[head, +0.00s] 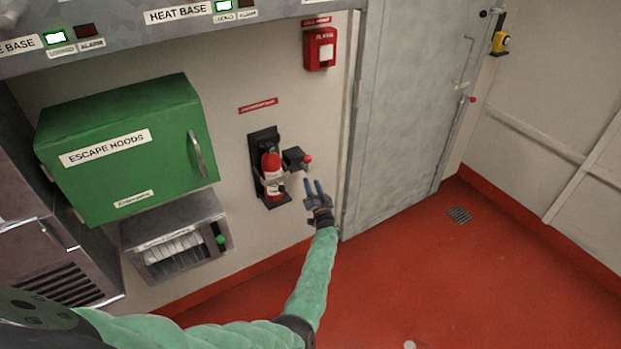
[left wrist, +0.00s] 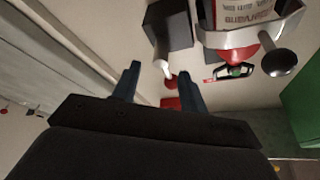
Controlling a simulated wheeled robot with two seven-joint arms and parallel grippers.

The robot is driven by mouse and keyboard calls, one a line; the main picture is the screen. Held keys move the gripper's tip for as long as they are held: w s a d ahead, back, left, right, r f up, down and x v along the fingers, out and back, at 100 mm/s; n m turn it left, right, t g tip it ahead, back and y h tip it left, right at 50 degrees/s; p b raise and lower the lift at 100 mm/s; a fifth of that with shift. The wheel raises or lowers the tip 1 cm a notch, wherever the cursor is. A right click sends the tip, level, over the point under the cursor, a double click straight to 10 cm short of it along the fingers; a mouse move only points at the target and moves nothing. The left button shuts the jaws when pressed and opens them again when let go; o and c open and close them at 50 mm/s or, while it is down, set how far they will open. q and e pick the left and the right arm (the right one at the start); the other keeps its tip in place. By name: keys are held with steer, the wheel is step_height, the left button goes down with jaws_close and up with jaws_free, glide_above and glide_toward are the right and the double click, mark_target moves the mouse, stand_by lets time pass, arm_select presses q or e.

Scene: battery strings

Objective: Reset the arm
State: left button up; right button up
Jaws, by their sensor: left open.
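My left arm, in a pale green sleeve, reaches up from the bottom of the head view. My left gripper (head: 315,188) is open and empty, its two blue fingers apart and pointing at the wall. It is just below and right of a red fire extinguisher (head: 272,175) on a black wall bracket. A dark box with a red-tipped lever (head: 306,159) sits beside the extinguisher, near my fingertips. In the left wrist view the open gripper (left wrist: 158,88) shows from behind, with the extinguisher (left wrist: 240,12) at upper right. My right gripper is not in view.
A green escape hoods cabinet (head: 130,150) and a metal dispenser (head: 175,238) hang to the left on the wall. A red call point (head: 320,48) is above. A grey door (head: 405,110) is to the right. The red floor (head: 430,285) is clear.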

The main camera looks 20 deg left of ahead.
arm_select(q)
steer(key=shift+s+d, duration=0.1)
steer(key=shift+s, duration=0.05)
stand_by(0.5)
steer(key=w+d+f+n+g+h, duration=0.1)
steer(key=w+d+f+n+h, duration=0.15)
steer(key=w+d+h, duration=0.75)
steer(key=s+f+g+h, duration=0.1)
steer(key=s+g+h, duration=0.25)
steer(key=s, duration=0.35)
steer(key=s+d+f+m+g, duration=0.1)
steer(key=s+f+g, duration=0.2)
steer(key=s+f, duration=0.7)
steer(key=s+d+f+m+g, duration=0.2)
steer(key=s+f, duration=0.9)
steer(key=s, duration=2.3)
steer(key=s+d+f+m+g, duration=0.1)
steer(key=s+f+g, duration=0.5)
steer(key=s, duration=1.6)
step_height(320, 180, down, 4)
steer(key=shift+d+f+m+h, duration=0.15)
steer(key=shift+f+m+h, duration=0.15)
steer(key=shift+m, duration=0.25)
